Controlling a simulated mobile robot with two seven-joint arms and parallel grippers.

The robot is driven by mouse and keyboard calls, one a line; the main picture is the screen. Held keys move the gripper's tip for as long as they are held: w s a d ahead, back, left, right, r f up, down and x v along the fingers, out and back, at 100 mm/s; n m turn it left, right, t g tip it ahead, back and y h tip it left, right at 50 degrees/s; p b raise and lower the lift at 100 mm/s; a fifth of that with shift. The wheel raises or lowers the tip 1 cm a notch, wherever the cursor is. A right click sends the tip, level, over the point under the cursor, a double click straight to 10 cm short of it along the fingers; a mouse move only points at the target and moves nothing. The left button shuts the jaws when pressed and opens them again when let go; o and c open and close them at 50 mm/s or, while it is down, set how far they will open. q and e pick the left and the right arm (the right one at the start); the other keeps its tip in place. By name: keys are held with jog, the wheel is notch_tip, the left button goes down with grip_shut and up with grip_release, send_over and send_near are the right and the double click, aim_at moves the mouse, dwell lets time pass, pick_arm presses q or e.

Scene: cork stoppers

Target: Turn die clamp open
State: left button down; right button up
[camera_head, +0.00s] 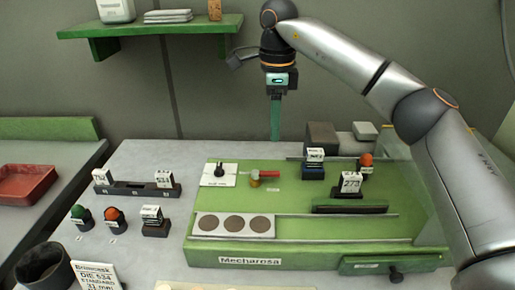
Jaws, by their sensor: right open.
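My right arm reaches in from the right, and my right gripper (275,138) points down above the back part of the green machine (310,228). It is open, seen nearly edge-on, with nothing visible between the fingers. A small red lever on a brass base (266,174) sits on the machine top, below the gripper and clear of it; it looks like the die clamp. The lever's red arm points right. A black knob (219,171) stands on a white plate left of the lever. My left gripper is not in view.
Blocks with number cards, such as the "272" block (349,190), stand on the machine's right. A strip with three brown discs (234,224) lies at its front left. Green and orange knobs (113,216) stand on the grey table. A green shelf (150,34) hangs behind.

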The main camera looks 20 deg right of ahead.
aim_at(271, 172)
jog(key=f, duration=1.2)
jog(key=shift+w+f, duration=0.2)
jog(key=shift+w, duration=0.1)
grip_shut()
